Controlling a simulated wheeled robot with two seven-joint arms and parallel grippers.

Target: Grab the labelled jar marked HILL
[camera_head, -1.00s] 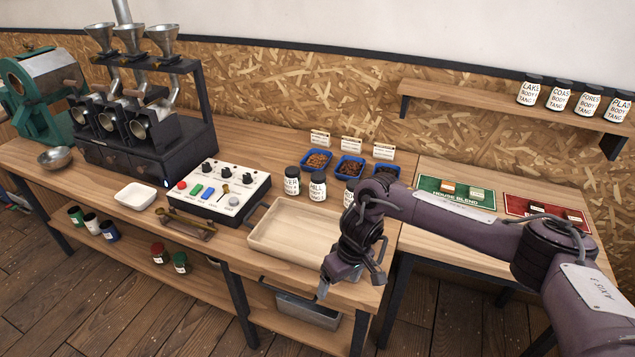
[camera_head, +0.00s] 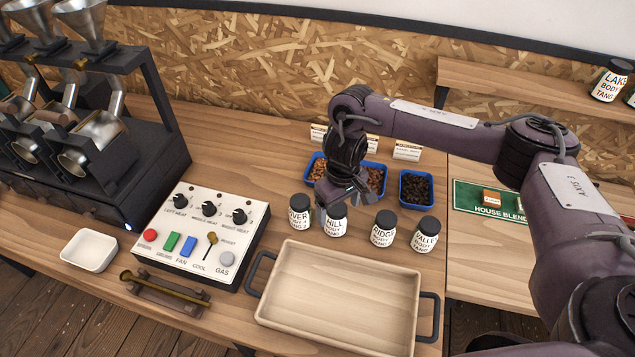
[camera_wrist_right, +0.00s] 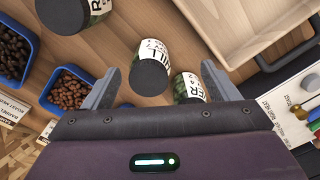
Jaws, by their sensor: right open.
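The HILL jar (camera_head: 336,226) is a small dark-lidded jar with a white label, standing upright on the bench in a row of jars behind the wooden tray. My right gripper (camera_head: 344,203) is open, just above and behind the HILL jar, partly covering its lid. In the right wrist view the HILL jar (camera_wrist_right: 155,58) shows between the two spread fingers, apart from both. The jar ending in "VER" (camera_wrist_right: 189,86) is close beside one finger there; its label also shows in the head view (camera_head: 299,216). My left gripper is out of view.
The RIDGE jar (camera_head: 383,232) and another jar (camera_head: 425,235) stand to the right. Blue bean trays (camera_head: 416,201) sit behind the row, the wooden tray (camera_head: 268,308) in front. A control box (camera_head: 246,242) is at left. Shelf jars (camera_head: 609,84) are far right.

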